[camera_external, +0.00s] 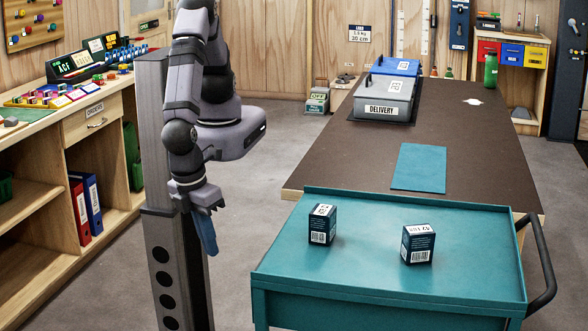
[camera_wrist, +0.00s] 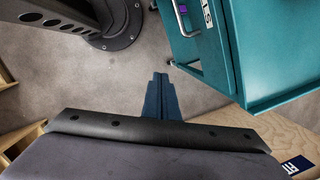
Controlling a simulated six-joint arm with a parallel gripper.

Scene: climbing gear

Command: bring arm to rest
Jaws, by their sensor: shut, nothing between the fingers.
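My gripper (camera_external: 208,236) hangs down beside my column in the external view, left of the teal cart. Its blue fingers are together with nothing between them. In the wrist view the shut fingers (camera_wrist: 160,84) point over bare grey floor, with the teal cart (camera_wrist: 268,60) at the upper right. My arm is folded above the gripper, close to the column. The gripper touches nothing that I can see.
The teal cart (camera_external: 380,290) carries two dark boxes, one left (camera_external: 322,224) and one right (camera_external: 418,244). Behind it a brown table (camera_external: 470,150) holds a grey delivery box (camera_external: 384,100) and a teal mat (camera_external: 419,167). Wooden shelving (camera_external: 40,205) stands at the left.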

